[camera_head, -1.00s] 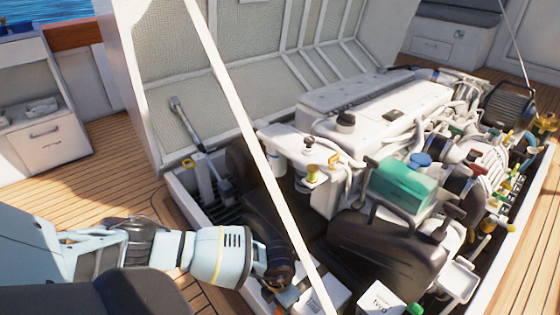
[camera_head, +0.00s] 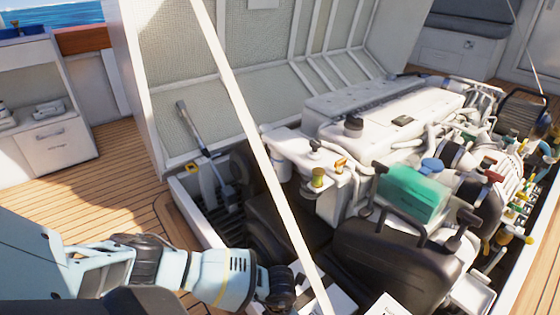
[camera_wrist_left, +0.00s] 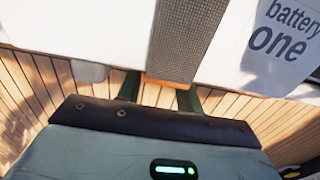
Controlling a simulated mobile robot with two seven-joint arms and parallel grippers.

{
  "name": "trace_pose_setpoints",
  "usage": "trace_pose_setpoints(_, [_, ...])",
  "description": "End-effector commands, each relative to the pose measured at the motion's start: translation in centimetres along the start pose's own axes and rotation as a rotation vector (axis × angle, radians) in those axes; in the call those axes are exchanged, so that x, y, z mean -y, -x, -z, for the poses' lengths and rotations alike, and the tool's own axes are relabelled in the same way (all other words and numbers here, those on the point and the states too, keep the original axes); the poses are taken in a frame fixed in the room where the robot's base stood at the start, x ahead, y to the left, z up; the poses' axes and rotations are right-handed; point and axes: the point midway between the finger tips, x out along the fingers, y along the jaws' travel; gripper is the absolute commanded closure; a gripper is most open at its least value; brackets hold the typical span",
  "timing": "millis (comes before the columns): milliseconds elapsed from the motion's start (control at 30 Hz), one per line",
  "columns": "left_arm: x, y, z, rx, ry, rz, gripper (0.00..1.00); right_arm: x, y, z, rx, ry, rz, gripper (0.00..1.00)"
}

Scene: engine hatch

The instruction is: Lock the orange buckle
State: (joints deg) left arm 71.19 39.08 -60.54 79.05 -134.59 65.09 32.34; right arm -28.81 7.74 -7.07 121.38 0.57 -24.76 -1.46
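The orange buckle (camera_wrist_left: 165,82) shows as a thin orange edge at the end of a grey strap (camera_wrist_left: 185,40) in the left wrist view. The strap runs down the side of a white battery box (camera_wrist_left: 225,45) labelled "battery one". My left gripper (camera_wrist_left: 158,92) has its two dark fingers apart, one on each side of the orange edge. I cannot tell whether they touch it. In the head view my left arm reaches in from the left; its gripper is hidden below the lower edge. My right gripper is in neither view.
A white diagonal strut (camera_head: 250,130) crosses above my left wrist. The engine (camera_head: 375,110), a green tank (camera_head: 412,195) and a black box (camera_head: 385,265) fill the hatch to the right. Wooden deck (camera_head: 90,195) is clear at left.

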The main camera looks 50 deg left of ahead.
Motion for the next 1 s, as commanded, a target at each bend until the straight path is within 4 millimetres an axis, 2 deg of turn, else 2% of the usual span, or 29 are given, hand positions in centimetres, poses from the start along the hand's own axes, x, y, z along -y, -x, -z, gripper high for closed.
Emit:
trace_pose_setpoints(67, [0.0, 0.0, 0.0, 0.0, 0.0, 0.0, 0.87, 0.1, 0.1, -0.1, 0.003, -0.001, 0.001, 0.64])
trace_pose_setpoints(200, [0.0, 0.0, 0.0, 0.019, 0.002, 0.001, 0.87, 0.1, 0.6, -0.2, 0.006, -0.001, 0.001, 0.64])
trace_pose_setpoints(500, [0.0, -0.2, -0.4, 0.192, 0.004, 0.001, 0.87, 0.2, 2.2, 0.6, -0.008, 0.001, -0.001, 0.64])
trace_pose_setpoints(900, [0.0, -0.4, -0.7, 0.231, 0.001, 0.0, 0.87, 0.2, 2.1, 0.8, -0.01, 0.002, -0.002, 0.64])
trace_pose_setpoints(933, [0.0, -0.4, -0.7, 0.231, 0.001, 0.0, 0.63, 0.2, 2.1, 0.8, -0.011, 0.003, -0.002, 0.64])
trace_pose_setpoints(1000, [0.0, -0.4, -0.7, 0.231, 0.001, 0.0, 0.54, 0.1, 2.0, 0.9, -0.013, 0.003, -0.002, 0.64])
